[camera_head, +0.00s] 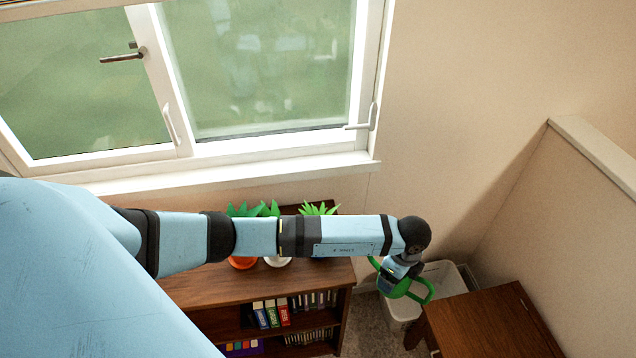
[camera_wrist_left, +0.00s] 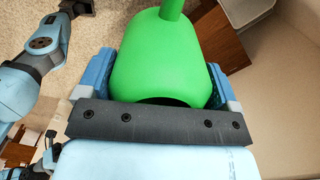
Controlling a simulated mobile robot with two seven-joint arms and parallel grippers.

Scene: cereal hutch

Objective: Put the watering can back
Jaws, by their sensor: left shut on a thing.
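The green watering can (camera_head: 422,292) is in my left gripper (camera_head: 393,283), at the end of the arm that reaches across from the left. In the left wrist view the can's rounded green body (camera_wrist_left: 160,62) fills the space between the two blue fingers of the gripper (camera_wrist_left: 162,85). The fingers are shut on its sides. In the head view the can hangs in front of or over the white bin (camera_head: 440,278); the exact height is hard to tell.
A dark wooden shelf (camera_head: 215,285) with books stands below my arm. Potted plants stand on it, an orange pot (camera_head: 242,263) and a white pot (camera_head: 278,262) partly hidden by the arm. A wooden cabinet (camera_head: 490,325) is right of the bin. A window (camera_head: 265,65) is behind.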

